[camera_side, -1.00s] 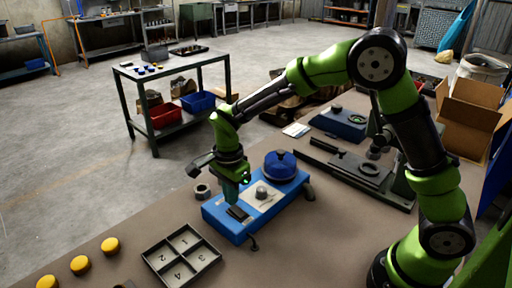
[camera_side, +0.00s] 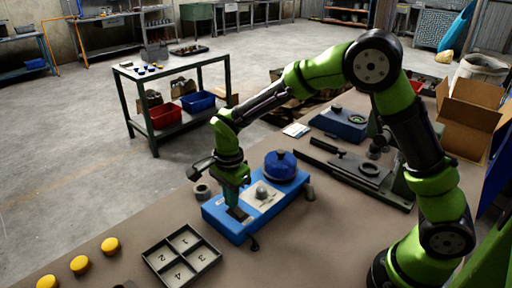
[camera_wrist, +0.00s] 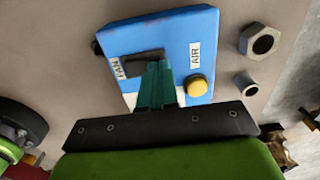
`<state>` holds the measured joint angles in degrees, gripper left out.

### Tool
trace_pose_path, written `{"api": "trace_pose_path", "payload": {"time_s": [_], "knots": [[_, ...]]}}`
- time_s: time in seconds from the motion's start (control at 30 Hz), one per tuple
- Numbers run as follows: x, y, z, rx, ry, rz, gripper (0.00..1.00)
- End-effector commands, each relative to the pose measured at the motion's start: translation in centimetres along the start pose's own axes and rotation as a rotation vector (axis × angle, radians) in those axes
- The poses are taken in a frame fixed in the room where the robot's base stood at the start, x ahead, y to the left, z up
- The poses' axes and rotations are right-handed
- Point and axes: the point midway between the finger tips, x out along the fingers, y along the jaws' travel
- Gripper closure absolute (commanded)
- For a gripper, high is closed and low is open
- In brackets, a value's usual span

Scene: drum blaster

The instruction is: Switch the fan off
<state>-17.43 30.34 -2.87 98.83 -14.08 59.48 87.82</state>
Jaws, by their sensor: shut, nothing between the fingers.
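The blue control box (camera_side: 222,224) sits on the bench in the side view, and its top also shows in the wrist view (camera_wrist: 174,40). The black fan switch (camera_wrist: 148,55) is set in its top beside a FAN label (camera_wrist: 119,68). My gripper (camera_wrist: 157,64) is shut and empty. Its teal fingertips are at the switch and hide part of it. In the side view my gripper (camera_side: 233,206) points down at the switch. Contact, and which way the switch is tilted, cannot be told.
A yellow button (camera_wrist: 196,86) by an AIR label (camera_wrist: 195,55) is close to my fingers. The box also carries a grey knob (camera_side: 262,192) and blue dome (camera_side: 280,166). A metal nut (camera_wrist: 260,42), numbered tray (camera_side: 181,254) and yellow discs (camera_side: 80,264) lie nearby.

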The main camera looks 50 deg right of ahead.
Motion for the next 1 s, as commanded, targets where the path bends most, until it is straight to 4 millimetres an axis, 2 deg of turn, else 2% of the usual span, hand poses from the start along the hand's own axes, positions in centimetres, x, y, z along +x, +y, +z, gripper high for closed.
{"api": "trace_pose_path", "payload": {"time_s": [0.37,1.0], "knots": [[0.4,0.0,0.0,0.001,0.000,0.000,1.00],[-5.3,0.0,0.0,-0.001,0.000,-0.001,1.00]]}}
